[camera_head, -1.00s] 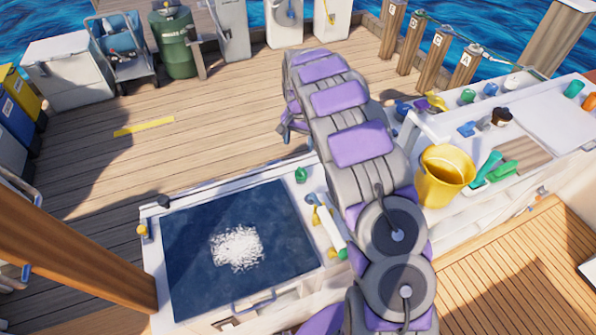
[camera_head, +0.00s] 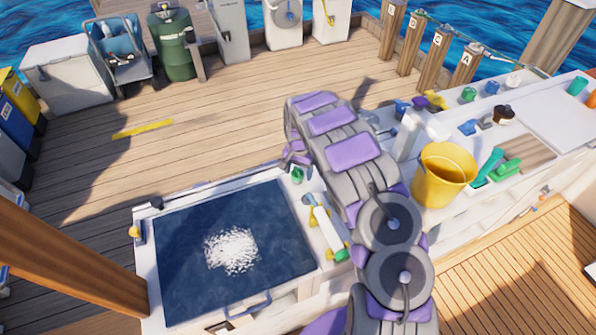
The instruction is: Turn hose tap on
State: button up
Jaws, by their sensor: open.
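My grey and purple arm reaches from the bottom centre toward the middle of the view. My gripper (camera_head: 295,158) is small and partly hidden behind the arm's end; its jaws are open. It is just above a small green knob-like part (camera_head: 298,175) on the white rim of the hatch. I cannot tell whether they touch or whether this part is the hose tap. A white pedestal (camera_head: 283,25) with a round blue-grey fitting, perhaps a hose reel, stands at the far dock edge, well beyond my gripper. No tap on it can be made out.
The dark hatch panel (camera_head: 185,245) bears a white granular patch (camera_head: 232,251). A white cylinder with a green end (camera_head: 328,229) lies on its right rim. A yellow bucket (camera_head: 442,175) stands on the right counter, near several tools. The wooden deck (camera_head: 220,130) beyond is mostly clear.

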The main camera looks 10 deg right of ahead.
jog(key=shift+a, duration=0.4)
jog(key=c, duration=0.4)
jog(key=shift+d+r, duration=0.15)
jog(key=c, duration=0.6)
jog(key=shift+n+p, duration=0.3)
jog(key=shift+p, duration=0.1)
jog(key=shift+c, duration=0.2)
jog(key=n+p, duration=0.2)
jog(key=p, duration=0.1)
jog(key=shift+w+r+n, duration=0.1)
jog(key=shift+r+n, duration=0.1)
jog(key=shift+n, duration=0.1)
jog(key=n+p, duration=0.5)
jog(key=shift+n, duration=0.3)
jog(key=n+p, duration=0.3)
jog(key=n, duration=0.1)
jog(key=shift+p, duration=0.3)
jog(key=n+p, duration=0.2)
jog(key=n, duration=0.1)
jog(key=shift+w, duration=0.1)
jog(key=shift+f+n+p, duration=0.15)
jog(key=shift+n+p, duration=0.55)
jog(key=shift+n, duration=0.4)
